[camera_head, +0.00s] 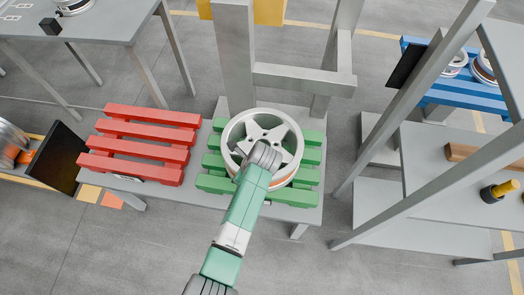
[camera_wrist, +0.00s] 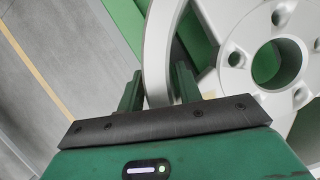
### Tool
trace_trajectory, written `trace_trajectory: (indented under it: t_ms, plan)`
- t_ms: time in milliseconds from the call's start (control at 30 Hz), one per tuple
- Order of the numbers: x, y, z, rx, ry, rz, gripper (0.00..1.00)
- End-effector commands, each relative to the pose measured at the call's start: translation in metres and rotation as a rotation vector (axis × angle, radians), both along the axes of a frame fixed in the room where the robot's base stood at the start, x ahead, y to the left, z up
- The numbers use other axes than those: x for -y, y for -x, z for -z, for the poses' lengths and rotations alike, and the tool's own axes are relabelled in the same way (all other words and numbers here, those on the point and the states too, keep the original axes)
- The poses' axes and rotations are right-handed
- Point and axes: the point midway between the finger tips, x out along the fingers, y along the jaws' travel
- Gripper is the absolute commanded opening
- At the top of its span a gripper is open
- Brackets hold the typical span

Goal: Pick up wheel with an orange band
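A pale grey five-spoke wheel (camera_head: 233,133) lies flat on the green pallet (camera_head: 215,184). A thin orange-brown band shows low on its side. My gripper (camera_head: 262,155) is over the wheel in the head view, where my arm hides part of the wheel and the fingers are hard to make out. In the wrist view, the two green fingers of my gripper (camera_wrist: 158,84) stand on either side of the wheel's rim (camera_wrist: 159,45), with the rim between them. The gaps are too small to tell whether the fingers press on it. The wheel's hub and bolt holes (camera_wrist: 272,62) show at right.
An empty red pallet (camera_head: 140,143) lies left of the green one on the same grey table. A grey frame post (camera_head: 236,55) and crossbar (camera_head: 303,79) rise behind the wheel. Shelving (camera_head: 420,223) stands right. More wheels (camera_head: 484,67) sit on a blue pallet (camera_head: 470,95).

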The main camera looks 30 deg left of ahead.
Motion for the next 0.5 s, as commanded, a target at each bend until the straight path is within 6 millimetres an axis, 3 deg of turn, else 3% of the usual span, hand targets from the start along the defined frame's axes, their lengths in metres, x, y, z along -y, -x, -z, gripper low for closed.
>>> trace_trajectory:
  t_ms: [33,233,400,500]
  plan:
    - [-0.0024,-0.0001,0.0073,0.0,-0.001,-0.001,0.35]
    - [-0.0026,-0.0002,0.0054,0.001,0.0,-0.001,0.33]
    - [-0.0025,-0.0002,0.0053,0.001,0.0,-0.001,0.0]
    - [-0.0025,-0.0002,0.0052,0.001,0.0,-0.001,0.0]
